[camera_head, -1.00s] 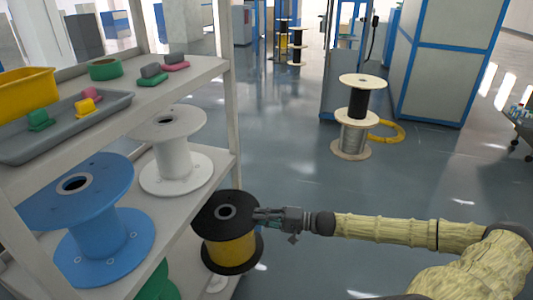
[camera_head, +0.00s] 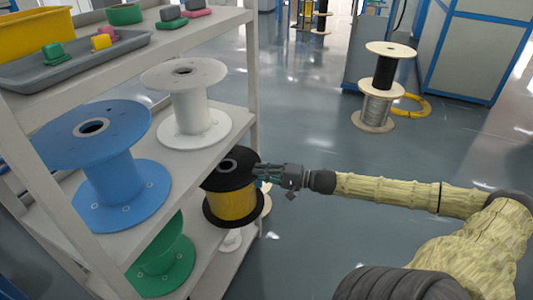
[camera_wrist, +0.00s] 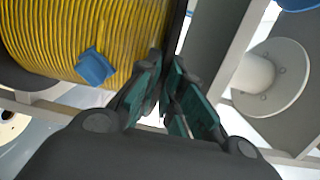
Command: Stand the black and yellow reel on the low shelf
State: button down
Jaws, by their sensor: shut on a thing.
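The black and yellow reel (camera_head: 232,205) is upright, with black flanges and yellow cable wound between them. My gripper (camera_head: 262,175) is shut on the edge of its upper flange from the right. In the wrist view the yellow winding (camera_wrist: 100,35) fills the upper left, and my gripper (camera_wrist: 163,85) closes on the dark flange. The low shelf (camera_head: 213,272) is the bottom board of the white rack, below and left of the reel. Whether the reel touches the shelf cannot be told; it appears held at the rack's right edge.
A green reel (camera_head: 165,255) stands on the low shelf, left of the held reel. A blue reel (camera_head: 105,165) and a white reel (camera_head: 187,100) stand on the shelf above. A rack post (camera_head: 252,75) rises behind. Stacked reels (camera_head: 378,95) stand on the floor at the right.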

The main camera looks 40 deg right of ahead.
aim_at(234, 164)
jog(key=shift+w+d+b+x, duration=0.1)
jog(key=shift+d+b+x, duration=0.05)
jog(key=shift+b+x, duration=1.25)
jog(key=shift+w+d+b+x, duration=0.1)
jog(key=shift+d+b+x, duration=0.1)
jog(key=shift+b+x, duration=1.2)
jog(key=b+x, duration=0.2)
jog(key=b, duration=0.2)
jog(key=b+x, duration=0.3)
jog(key=b, duration=0.1)
jog(key=shift+w+d, duration=0.25)
jog(key=shift+d, duration=0.05)
jog(key=shift+f+b, duration=0.9)
jog(key=shift+f, duration=0.05)
jog(key=shift+f+b, duration=0.4)
jog(key=shift+b, duration=0.05)
jog(key=c, duration=1.5)
grip_release()
jog(key=shift+s+d, duration=0.25)
jog(key=shift+s, duration=0.15)
jog(key=shift+v, duration=5.6)
